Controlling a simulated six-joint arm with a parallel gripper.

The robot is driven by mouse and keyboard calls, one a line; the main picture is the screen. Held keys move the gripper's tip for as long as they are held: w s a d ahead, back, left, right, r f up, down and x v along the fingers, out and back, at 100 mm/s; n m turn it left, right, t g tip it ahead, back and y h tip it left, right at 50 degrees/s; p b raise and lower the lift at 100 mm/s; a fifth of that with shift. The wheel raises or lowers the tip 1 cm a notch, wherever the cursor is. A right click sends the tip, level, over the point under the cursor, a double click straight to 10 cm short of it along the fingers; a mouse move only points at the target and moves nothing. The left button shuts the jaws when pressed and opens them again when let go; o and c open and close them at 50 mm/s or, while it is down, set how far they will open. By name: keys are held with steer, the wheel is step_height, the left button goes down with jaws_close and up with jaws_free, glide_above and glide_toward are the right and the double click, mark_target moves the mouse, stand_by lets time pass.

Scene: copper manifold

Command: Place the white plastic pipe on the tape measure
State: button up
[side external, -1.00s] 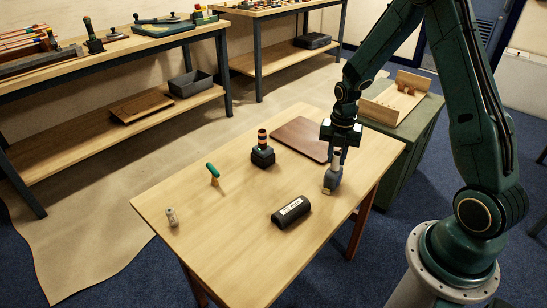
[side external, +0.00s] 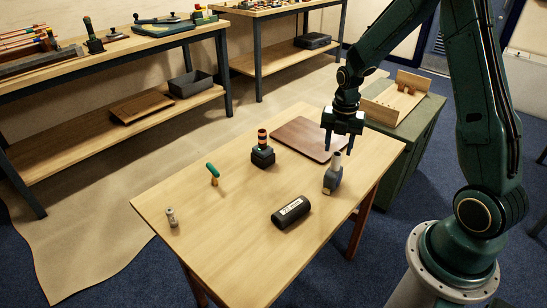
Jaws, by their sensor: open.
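The white plastic pipe (side external: 337,160) shows as a pale, short cylinder, roughly upright with a slight lean to the right. It rests on top of the grey-blue tape measure (side external: 332,181), which sits on the wooden table near its right side. My gripper (side external: 339,151) is open above them, with its two fingers spread on either side of the pipe's top. The fingers look clear of the pipe. The lower end of the pipe meets the tape measure's upper side; the exact contact is too small to see.
On the table (side external: 230,240) are a black labelled cylinder (side external: 291,212), a dark block with a banded stack (side external: 263,151), a green-handled tool (side external: 213,173), a small grey cylinder (side external: 171,217) and a brown board (side external: 302,137). A wooden tray (side external: 397,98) stands on the green cabinet behind.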

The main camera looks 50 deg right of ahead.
mark_target(336, 156)
step_height(336, 156, up, 8)
steer(key=shift+r, duration=0.2)
stand_by(0.8)
steer(key=s+a+r+m+t, duration=0.3)
steer(key=s+a+r+m, duration=0.4)
steer(key=a+r+m, duration=0.35)
steer(key=s+a+r+m+t, duration=0.1)
steer(key=s+a+m, duration=0.1)
steer(key=s+m, duration=0.3)
steer(key=s+a+r+m+t, duration=0.1)
steer(key=s+a+r+m, duration=0.1)
steer(key=s+m, duration=0.4)
steer(key=shift+a+r+m+t, duration=0.3)
steer(key=shift+a+m, duration=0.15)
steer(key=shift+a, duration=0.3)
